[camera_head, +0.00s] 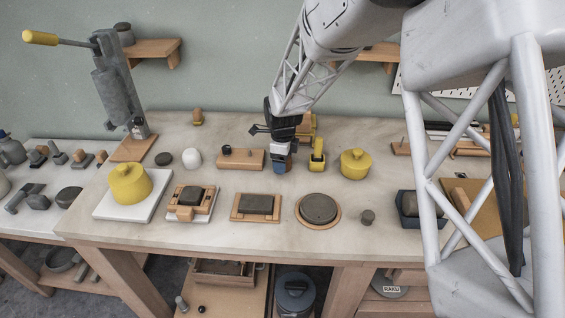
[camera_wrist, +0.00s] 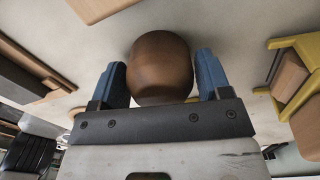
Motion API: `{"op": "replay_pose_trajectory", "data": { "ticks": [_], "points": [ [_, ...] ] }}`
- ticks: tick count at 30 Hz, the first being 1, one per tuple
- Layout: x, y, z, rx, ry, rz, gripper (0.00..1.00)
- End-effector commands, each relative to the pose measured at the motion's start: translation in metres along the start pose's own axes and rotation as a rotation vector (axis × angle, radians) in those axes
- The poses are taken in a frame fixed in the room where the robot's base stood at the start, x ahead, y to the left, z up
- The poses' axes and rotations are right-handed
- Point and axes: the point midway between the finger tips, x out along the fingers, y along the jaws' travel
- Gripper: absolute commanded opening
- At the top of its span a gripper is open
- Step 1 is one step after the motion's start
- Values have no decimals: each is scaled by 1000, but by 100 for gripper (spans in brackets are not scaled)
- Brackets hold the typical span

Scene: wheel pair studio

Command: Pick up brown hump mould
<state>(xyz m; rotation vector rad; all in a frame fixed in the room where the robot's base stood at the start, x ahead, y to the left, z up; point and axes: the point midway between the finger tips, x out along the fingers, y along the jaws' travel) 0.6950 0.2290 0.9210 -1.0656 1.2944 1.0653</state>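The brown hump mould (camera_wrist: 160,68) is a smooth, rounded brown form in the wrist view. It sits between the two blue fingers of my gripper (camera_wrist: 161,80), which stand apart on either side of it. A narrow gap shows between each finger and the mould, so the gripper is open around it. In the head view my gripper (camera_head: 281,162) points down at the table behind the middle row, and the mould is hidden or too small to make out there.
A yellow holder with a wooden block (camera_head: 317,155) stands close to the right of my gripper; it also shows in the wrist view (camera_wrist: 296,75). A wooden board with small knobs (camera_head: 240,159) lies to the left.

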Motion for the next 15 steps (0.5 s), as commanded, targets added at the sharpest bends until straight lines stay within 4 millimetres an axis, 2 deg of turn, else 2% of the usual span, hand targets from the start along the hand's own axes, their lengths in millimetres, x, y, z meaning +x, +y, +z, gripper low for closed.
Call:
{"op": "replay_pose_trajectory", "data": {
  "ticks": [1, 4, 15],
  "points": [
    [0, 0, 0, 0, 0, 0, 62],
    [0, 0, 0, 0, 0, 0, 46],
    [-2, 0, 0, 0, 0, 0, 45]
  ]
}}
